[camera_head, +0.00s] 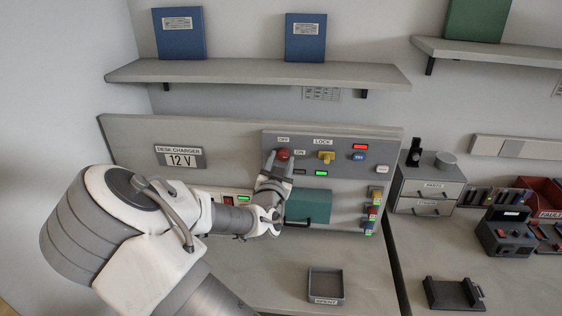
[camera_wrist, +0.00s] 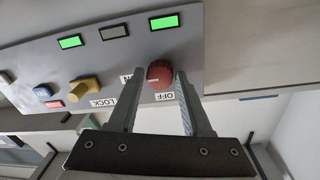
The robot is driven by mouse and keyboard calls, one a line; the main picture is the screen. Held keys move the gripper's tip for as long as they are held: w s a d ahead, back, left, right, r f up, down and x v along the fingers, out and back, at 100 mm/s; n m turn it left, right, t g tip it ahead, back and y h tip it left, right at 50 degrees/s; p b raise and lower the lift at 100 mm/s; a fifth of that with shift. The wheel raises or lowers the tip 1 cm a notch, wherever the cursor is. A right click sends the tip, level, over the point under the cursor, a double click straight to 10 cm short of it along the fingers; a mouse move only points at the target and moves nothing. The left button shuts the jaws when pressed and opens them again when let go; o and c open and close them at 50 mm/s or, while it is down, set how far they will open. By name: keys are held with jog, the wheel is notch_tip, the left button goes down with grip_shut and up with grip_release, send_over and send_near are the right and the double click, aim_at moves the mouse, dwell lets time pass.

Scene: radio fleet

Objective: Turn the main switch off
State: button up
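The main switch is a red round knob (camera_head: 284,155) on the grey panel (camera_head: 345,144), with an OFF label above it and an ON label to its right. In the wrist view the knob (camera_wrist: 160,74) shows a pale mark on the side facing ON. My gripper (camera_head: 280,158) is at the knob, its fingers apart. In the wrist view the fingers of my gripper (camera_wrist: 160,74) stand on either side of the knob. The right finger is very close to it, and a gap shows at the left finger. Contact is unclear.
A yellow LOCK knob (camera_head: 326,156) and a blue button (camera_head: 358,156) sit right of the switch. A green lamp (camera_head: 321,173) is lit below. A small tray (camera_head: 326,300) lies on the desk.

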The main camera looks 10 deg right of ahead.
grip_shut()
jog(key=shift+n, duration=0.3)
jog(key=n+b, duration=0.1)
jog(key=n, duration=0.2)
jog(key=shift+n, duration=0.4)
jog(key=n, duration=0.4)
jog(key=shift+d+n, duration=0.1)
jog(key=shift+n, duration=0.2)
jog(key=n, duration=0.4)
jog(key=shift+n+t, duration=0.4)
jog(key=shift+s+d+n+y, duration=0.1)
jog(key=shift+n+y, duration=0.2)
jog(key=shift+n, duration=2)
